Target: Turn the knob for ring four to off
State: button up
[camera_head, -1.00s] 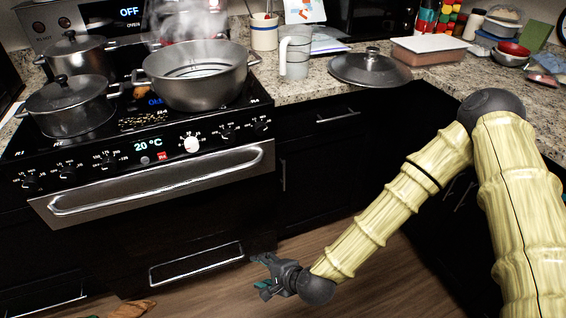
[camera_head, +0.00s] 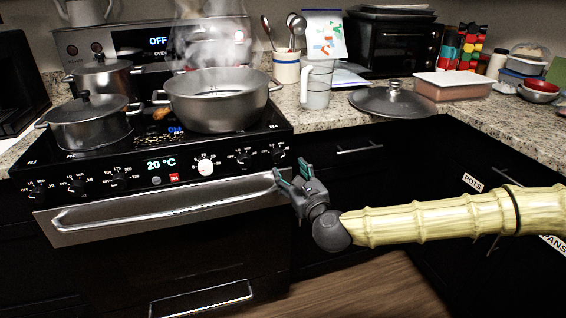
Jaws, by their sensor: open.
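The stove's front panel (camera_head: 140,178) has a row of black knobs, a white knob (camera_head: 205,166) and a lit display reading 20 °C. A small red sign marked R4 (camera_head: 174,177) sits beside the display. At the panel's right end are two black knobs, the inner one (camera_head: 243,158) and the rightmost one (camera_head: 279,154). Their pointer positions are too small to read, and I cannot tell for sure which knob serves ring four. My gripper (camera_head: 291,173) is open and empty, its fingers up, near the panel's right end and the rightmost knob. I see no clear contact.
A large steaming pot (camera_head: 217,108) stands on the cooktop's right, with lidded pots (camera_head: 88,125) on the left. The oven handle bar (camera_head: 165,208) juts out below the panel. A loose lid (camera_head: 393,100) and a measuring jug (camera_head: 317,85) rest on the right counter. Floor in front is clear.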

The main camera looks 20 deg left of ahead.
aim_at(280, 159)
jog(key=x, duration=0.7)
jog(key=shift+w+a, duration=0.25)
jog(key=c, duration=1)
